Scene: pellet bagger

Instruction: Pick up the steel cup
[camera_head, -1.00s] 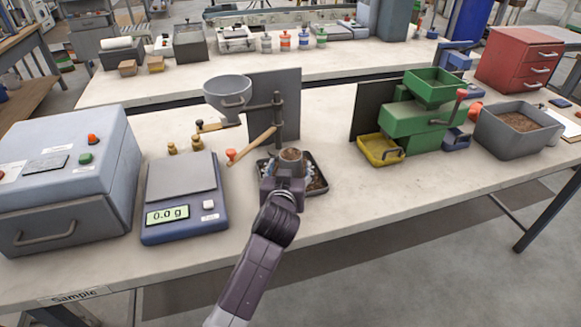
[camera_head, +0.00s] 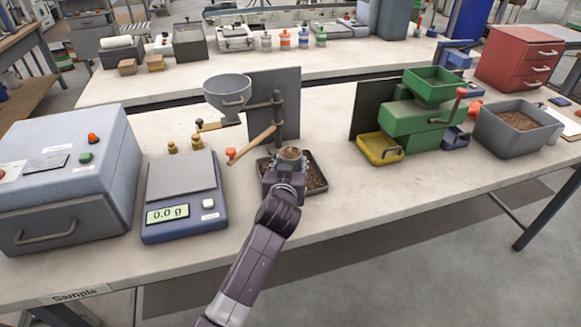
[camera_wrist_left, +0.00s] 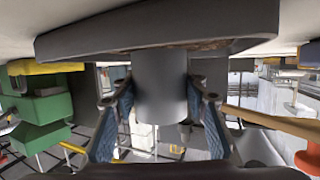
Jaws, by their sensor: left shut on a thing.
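The steel cup (camera_head: 291,153) is a small grey cup with brown pellets visible at its top. It is at the dark shallow tray (camera_head: 318,186) under the funnel stand. My left gripper (camera_head: 288,166) is shut around the cup's sides and hides much of its body in the head view. In the left wrist view the grey cup wall (camera_wrist_left: 160,85) is between the two finger pads, and the tray rim (camera_wrist_left: 160,38) covers the cup's base. I cannot tell whether the base touches the tray floor. My right gripper is not in view.
The funnel (camera_head: 228,92) and its wooden lever (camera_head: 254,143) are close, left of and behind the cup. A scale (camera_head: 183,208) reading 0.0 g stands to the left. A yellow tray (camera_head: 380,150) and green machine (camera_head: 412,120) stand right. Table between tray and machine is clear.

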